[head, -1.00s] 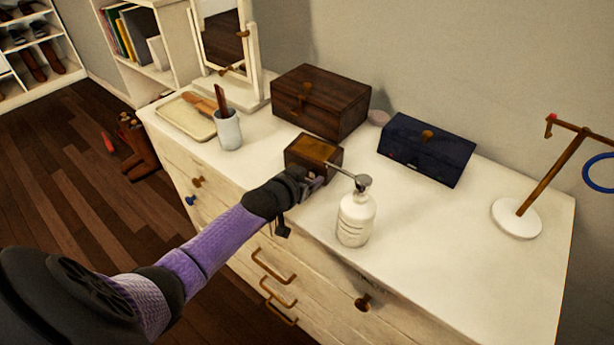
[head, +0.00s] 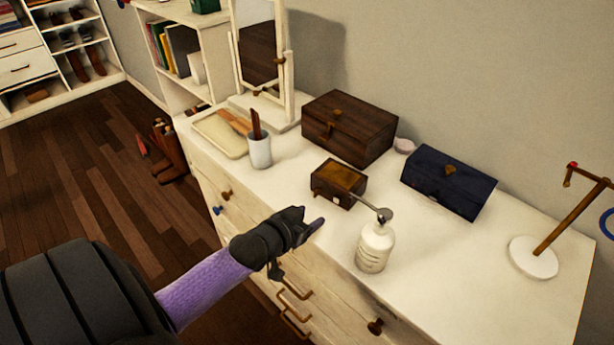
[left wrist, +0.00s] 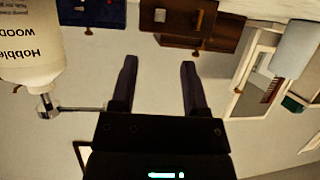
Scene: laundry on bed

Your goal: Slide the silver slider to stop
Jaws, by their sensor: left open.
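A small wooden box (head: 338,184) with a lighter brown top stands on the white dresser. My right gripper is not in view.
A white pump bottle (head: 375,248) stands close right of the box, its metal spout reaching toward it. Behind are a dark wooden chest (head: 349,127) and a navy box (head: 448,182). A cup (head: 259,151) and mirror (head: 263,50) stand left. The dresser's right front (head: 450,280) is clear.

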